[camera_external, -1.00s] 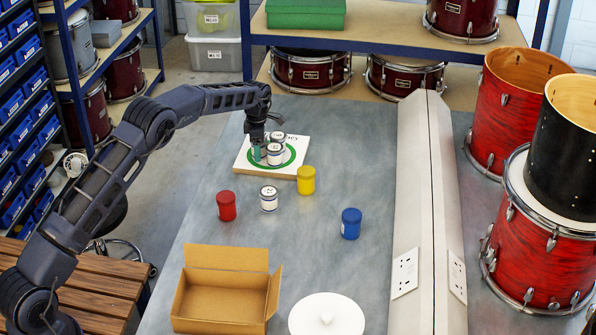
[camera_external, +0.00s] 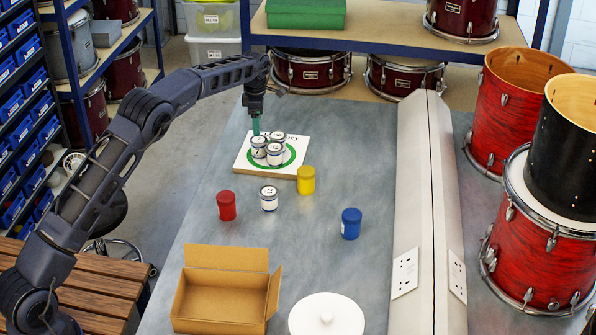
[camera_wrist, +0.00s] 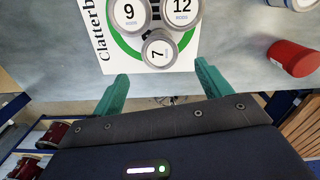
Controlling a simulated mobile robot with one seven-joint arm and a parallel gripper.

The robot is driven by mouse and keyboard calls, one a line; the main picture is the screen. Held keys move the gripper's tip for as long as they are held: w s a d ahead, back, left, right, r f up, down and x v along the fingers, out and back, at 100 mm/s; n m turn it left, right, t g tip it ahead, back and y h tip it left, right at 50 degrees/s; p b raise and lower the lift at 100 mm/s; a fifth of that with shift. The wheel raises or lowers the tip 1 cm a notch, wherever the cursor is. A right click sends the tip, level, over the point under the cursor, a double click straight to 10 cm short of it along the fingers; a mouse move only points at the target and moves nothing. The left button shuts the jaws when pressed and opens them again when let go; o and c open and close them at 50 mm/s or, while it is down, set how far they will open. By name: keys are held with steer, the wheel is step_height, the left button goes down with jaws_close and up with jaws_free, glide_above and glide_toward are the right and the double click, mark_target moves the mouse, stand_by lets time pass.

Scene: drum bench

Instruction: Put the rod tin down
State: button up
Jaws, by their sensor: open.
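Three white rod tins with grey rims stand close together on a white board (camera_external: 245,161), inside its green ring. In the wrist view their lids read 9 (camera_wrist: 129,13), 12 (camera_wrist: 182,9) and 7 (camera_wrist: 158,50). The cluster also shows in the external view, its left tin (camera_external: 258,151) nearest my gripper. My gripper (camera_external: 256,124) is open and empty, its green fingers above and just behind that tin. In the wrist view the spread fingers (camera_wrist: 162,75) are apart from the 7 tin. A similar white tin (camera_external: 268,199) stands on the bench off the board.
A yellow tin (camera_external: 306,180), red tin (camera_external: 227,206) and blue tin (camera_external: 351,223) stand on the bench. An open cardboard box (camera_external: 222,298) and a round white lid (camera_external: 326,316) are at the front. A grey socket trunking (camera_external: 412,190) runs along the right, with drums beyond.

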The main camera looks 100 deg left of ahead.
steer(key=shift+r, duration=0.85)
steer(key=shift+w, duration=0.1)
